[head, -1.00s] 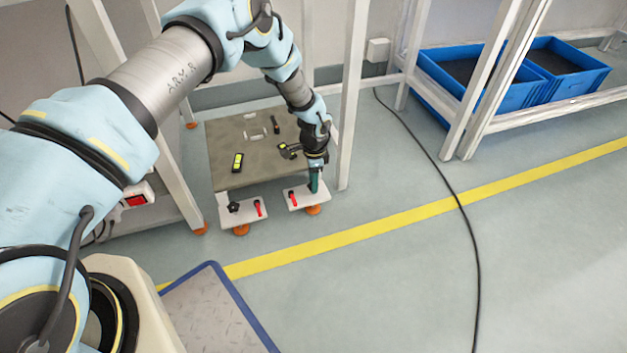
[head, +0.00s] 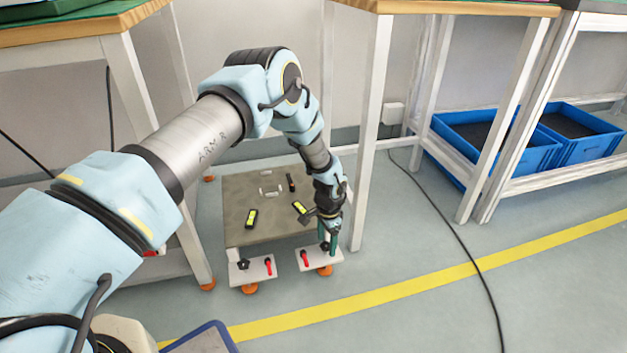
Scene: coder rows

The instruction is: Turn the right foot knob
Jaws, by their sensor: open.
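A low grey-brown cart or platform (head: 265,215) stands on the floor with two white foot plates at its front. The right foot plate (head: 317,262) carries a red lever (head: 305,259) and a small dark knob (head: 325,246), partly hidden by my gripper. My gripper (head: 328,240) points down over the right part of this plate, its teal fingers open around or right beside that knob; I cannot tell which, nor whether they touch. The left foot plate (head: 253,273) carries a black knob (head: 243,264) and a red lever (head: 268,266).
White table legs stand close on both sides, the right leg (head: 369,140) just beside my gripper. A wooden tabletop (head: 460,8) is above. Orange feet (head: 249,288) sit under the plates. A black cable (head: 440,215) and yellow line (head: 400,288) cross the otherwise clear floor. Blue crates (head: 500,145) are at right.

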